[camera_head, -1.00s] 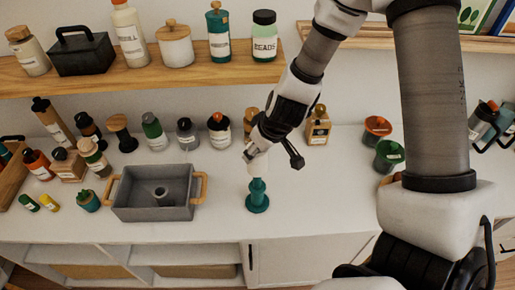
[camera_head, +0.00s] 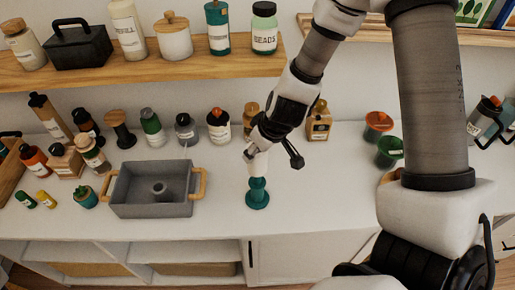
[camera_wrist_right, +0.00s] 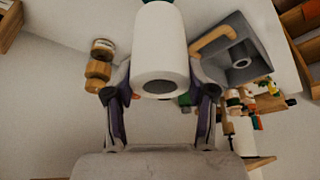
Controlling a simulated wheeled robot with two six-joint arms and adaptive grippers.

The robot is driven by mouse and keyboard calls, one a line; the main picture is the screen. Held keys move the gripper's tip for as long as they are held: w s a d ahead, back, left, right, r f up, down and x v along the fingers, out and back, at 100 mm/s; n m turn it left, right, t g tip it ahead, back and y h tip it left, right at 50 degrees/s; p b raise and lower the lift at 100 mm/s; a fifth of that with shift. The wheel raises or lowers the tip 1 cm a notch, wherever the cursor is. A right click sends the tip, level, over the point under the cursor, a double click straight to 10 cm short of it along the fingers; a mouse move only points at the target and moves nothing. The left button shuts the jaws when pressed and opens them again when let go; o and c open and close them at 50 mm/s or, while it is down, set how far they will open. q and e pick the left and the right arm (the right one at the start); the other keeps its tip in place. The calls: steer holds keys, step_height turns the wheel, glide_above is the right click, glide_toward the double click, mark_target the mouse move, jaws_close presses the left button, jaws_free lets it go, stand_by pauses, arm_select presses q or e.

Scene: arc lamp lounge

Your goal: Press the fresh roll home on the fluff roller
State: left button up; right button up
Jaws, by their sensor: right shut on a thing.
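The fluff roller (camera_head: 257,195) is teal and stands upright on the white counter, right of the grey tray. The fresh roll (camera_head: 258,165) is a white cylinder directly above it; their ends meet in the head view, but I cannot tell how far the roll is on. My right gripper (camera_head: 257,149) comes down from above and is shut on the roll. In the right wrist view the roll (camera_wrist_right: 159,50) sits between the two fingers, its dark hollow end facing the camera. A bit of teal shows at its far end. My left gripper is not in view.
The grey tray (camera_head: 122,208) with wooden handles is left of the roller. Bottles and jars line the counter's back. Orange (camera_head: 378,121) and green (camera_head: 389,150) pots stand to the right, partly near my arm. The counter just around the roller is clear.

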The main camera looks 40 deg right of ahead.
steer(key=shift+f+b, duration=1.05)
steer(key=shift+f, duration=0.2)
steer(key=shift+f+b, duration=1)
steer(key=shift+f, duration=0.2)
steer(key=shift+f, duration=0.1)
steer(key=shift+f, duration=0.35)
steer(key=shift+f, duration=0.15)
stand_by(0.4)
steer(key=o, duration=1.5)
